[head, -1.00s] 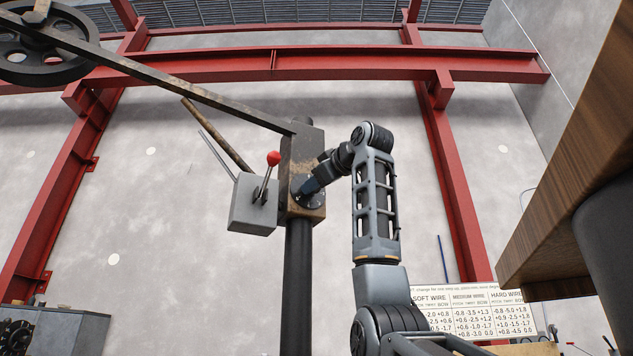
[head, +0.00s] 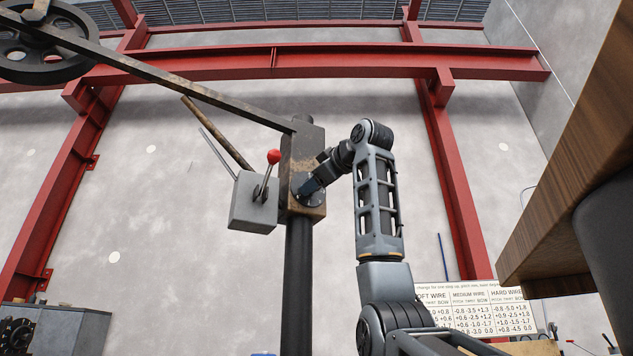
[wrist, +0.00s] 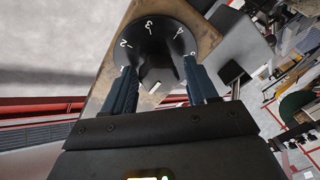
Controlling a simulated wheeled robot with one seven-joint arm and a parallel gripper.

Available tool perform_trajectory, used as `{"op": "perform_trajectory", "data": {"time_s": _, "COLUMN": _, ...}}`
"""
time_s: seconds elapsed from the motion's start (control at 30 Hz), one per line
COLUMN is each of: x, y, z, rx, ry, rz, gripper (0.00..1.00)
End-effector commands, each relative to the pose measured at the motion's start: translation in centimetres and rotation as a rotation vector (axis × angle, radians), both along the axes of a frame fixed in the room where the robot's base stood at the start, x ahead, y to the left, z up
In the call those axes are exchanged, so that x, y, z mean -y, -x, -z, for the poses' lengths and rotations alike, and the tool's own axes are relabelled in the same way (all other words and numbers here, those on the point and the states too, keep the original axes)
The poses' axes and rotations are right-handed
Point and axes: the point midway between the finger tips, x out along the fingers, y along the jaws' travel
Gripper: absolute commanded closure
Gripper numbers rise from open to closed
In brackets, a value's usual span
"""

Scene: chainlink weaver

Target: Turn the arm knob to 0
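The arm knob is a black round dial with white numbers on a rusty brown block (head: 303,155), at the top of a dark post. In the wrist view the dial (wrist: 158,38) shows 2, 3 and 4 along its far edge, with other marks partly covered by my fingers. Its raised black grip (wrist: 158,68) has a white mark at the end toward my gripper. My gripper (wrist: 160,78) is at the dial, with one blue-grey finger on each side of the grip. The fingers look spread, with dark gaps beside the grip.
A grey box (head: 252,205) with a red-ball lever (head: 273,157) sits just left of the block. A long bar (head: 180,90) runs from the block to a black wheel (head: 40,45). A chart of wire values (head: 465,308) and a wooden edge (head: 560,180) are at right.

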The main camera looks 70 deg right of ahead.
Motion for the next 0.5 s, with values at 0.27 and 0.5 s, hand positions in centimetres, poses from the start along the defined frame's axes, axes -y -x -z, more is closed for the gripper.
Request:
{"op": "perform_trajectory", "data": {"time_s": 0.27, "x": 0.0, "y": 0.1, "z": -0.1, "rx": 0.004, "ry": 0.001, "rz": 0.001, "gripper": 0.34}}
{"op": "perform_trajectory", "data": {"time_s": 0.5, "x": -1.1, "y": 1.7, "z": 0.0, "rx": 0.006, "ry": 0.005, "rz": 0.001, "gripper": 0.34}}
